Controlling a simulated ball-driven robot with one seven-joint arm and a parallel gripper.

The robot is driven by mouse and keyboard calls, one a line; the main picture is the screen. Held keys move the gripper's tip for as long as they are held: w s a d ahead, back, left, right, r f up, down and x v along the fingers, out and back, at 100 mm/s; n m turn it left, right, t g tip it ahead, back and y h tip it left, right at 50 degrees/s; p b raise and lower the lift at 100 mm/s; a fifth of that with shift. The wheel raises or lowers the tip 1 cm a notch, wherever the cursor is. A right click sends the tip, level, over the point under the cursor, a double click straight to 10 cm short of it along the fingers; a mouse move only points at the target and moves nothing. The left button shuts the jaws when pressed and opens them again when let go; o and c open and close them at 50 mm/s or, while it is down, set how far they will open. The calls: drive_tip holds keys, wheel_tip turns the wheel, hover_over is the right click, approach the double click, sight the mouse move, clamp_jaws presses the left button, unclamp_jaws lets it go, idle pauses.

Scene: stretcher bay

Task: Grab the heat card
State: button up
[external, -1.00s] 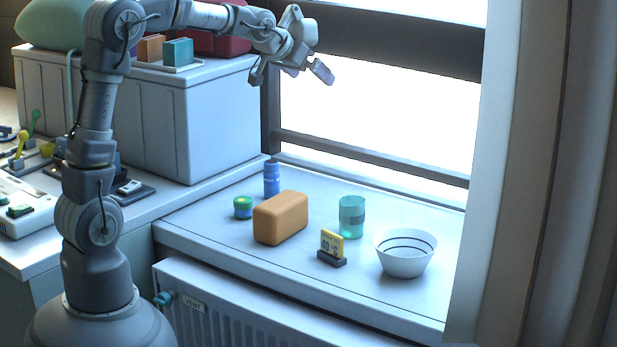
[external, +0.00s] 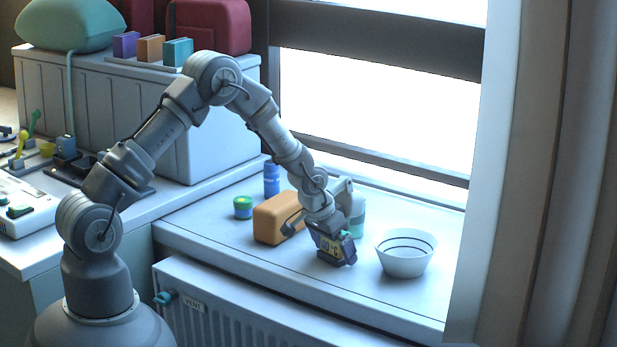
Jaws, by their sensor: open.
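An orange block (external: 274,220) is close on the left, and a white bowl (external: 406,257) is on the right. A teal cup (external: 358,218) stands behind, partly hidden by my arm. A blue bottle (external: 271,180) and a green-topped jar (external: 242,207) stand farther left. The front right sill is clear.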

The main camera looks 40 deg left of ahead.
drive_tip(key=c, duration=0.9)
drive_tip(key=shift+c, duration=0.2)
drive_tip(key=shift+r, duration=0.15)
